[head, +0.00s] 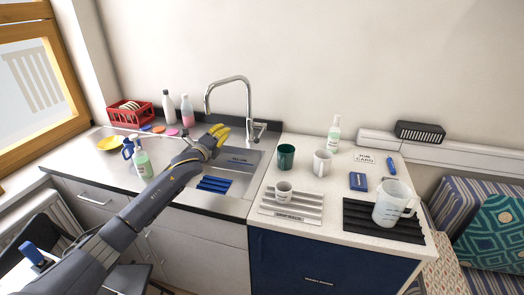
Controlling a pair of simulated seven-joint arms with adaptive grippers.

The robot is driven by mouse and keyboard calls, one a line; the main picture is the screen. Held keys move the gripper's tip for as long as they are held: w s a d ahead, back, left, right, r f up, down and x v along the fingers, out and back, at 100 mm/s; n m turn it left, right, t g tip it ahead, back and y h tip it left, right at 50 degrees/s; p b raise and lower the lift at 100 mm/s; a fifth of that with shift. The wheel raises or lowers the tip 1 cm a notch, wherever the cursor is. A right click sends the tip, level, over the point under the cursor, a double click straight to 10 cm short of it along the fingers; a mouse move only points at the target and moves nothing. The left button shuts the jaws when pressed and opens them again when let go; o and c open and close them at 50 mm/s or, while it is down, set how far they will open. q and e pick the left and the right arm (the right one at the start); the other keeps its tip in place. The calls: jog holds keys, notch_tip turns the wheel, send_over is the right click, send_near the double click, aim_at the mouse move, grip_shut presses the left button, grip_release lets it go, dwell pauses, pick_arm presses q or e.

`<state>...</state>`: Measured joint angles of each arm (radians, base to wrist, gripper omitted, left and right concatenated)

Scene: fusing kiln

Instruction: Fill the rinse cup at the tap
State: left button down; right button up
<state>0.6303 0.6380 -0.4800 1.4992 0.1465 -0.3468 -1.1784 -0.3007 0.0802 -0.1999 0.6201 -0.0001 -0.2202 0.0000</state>
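A tall chrome tap (246,98) with a curved spout stands behind the sink (245,180). My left gripper (218,131), with yellow fingers, is above the left part of the sink, just below and near the spout. I see nothing held in it, but how far its fingers are apart is unclear. Which one is the rinse cup I cannot read. My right gripper is out of view.
A clear jug (391,205) stands on a black ribbed mat (372,225) at right. A blue ribbed piece (214,184) lies in the sink. Bottles (141,158) and a red rack (130,115) occupy the left counter. A soap bottle (334,134) stands by the back wall.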

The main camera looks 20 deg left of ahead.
aim_at(261, 133)
pick_arm(q)
jog(key=d+f+m+g, duration=0.2)
jog(key=d+f+m, duration=0.6)
jog(key=d+f, duration=0.25)
jog(key=x, duration=0.9)
jog(key=shift+d, duration=0.25)
jog(key=shift+f, duration=0.1)
jog(key=r, duration=0.3)
jog(key=shift+s+r, duration=0.2)
